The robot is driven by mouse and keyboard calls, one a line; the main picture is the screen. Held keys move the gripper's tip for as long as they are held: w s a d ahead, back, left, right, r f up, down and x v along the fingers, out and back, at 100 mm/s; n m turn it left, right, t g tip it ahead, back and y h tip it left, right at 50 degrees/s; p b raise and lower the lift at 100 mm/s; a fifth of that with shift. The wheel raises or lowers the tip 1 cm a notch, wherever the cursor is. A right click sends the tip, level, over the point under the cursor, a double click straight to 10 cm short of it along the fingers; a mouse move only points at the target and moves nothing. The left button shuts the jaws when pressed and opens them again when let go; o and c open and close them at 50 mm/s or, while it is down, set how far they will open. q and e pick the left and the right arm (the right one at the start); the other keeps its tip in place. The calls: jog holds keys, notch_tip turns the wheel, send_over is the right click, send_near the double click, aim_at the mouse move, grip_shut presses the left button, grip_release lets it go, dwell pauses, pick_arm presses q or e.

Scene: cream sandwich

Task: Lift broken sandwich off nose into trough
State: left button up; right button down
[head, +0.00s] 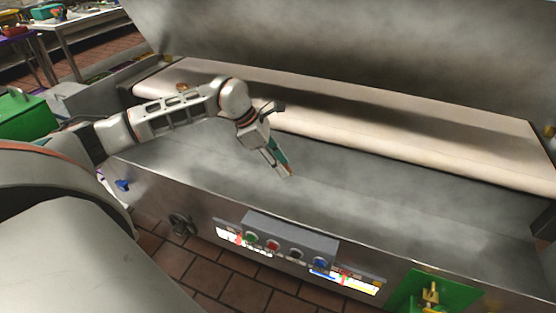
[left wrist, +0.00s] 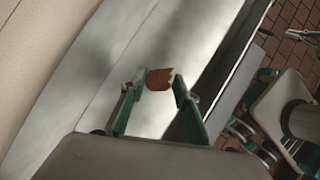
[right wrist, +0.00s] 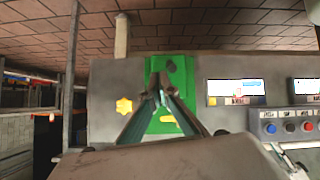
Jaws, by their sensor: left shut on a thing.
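My left gripper (head: 286,170) reaches in over the grey metal trough (head: 370,188), in front of the cream belt's nose edge (head: 400,155). Its fingers are shut on a brown broken sandwich piece (left wrist: 160,79) with a jagged edge, which sits between the fingertips in the left wrist view. In the head view only a small brown bit of it (head: 290,173) shows at the fingertips. Whether the piece touches the trough floor cannot be told.
A small brown item (head: 182,87) lies on the belt behind my left arm. A large metal hood (head: 350,45) hangs over the belt. A button box (head: 290,240) and a green plate (head: 430,290) are on the machine's front. The rest of the trough looks clear.

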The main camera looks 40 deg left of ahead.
pick_arm(q)
jog(key=shift+s+f, duration=0.1)
jog(key=shift+f, duration=0.55)
notch_tip(320, 180, down, 3)
jog(key=shift+b, duration=0.95)
jog(key=shift+f+b, duration=0.35)
jog(key=shift+f, duration=0.4)
jog(key=shift+r, duration=0.1)
pick_arm(e)
jog(key=shift+w+d+f, duration=0.15)
jog(key=shift+f, duration=0.6)
pick_arm(q)
jog(key=o, duration=0.8)
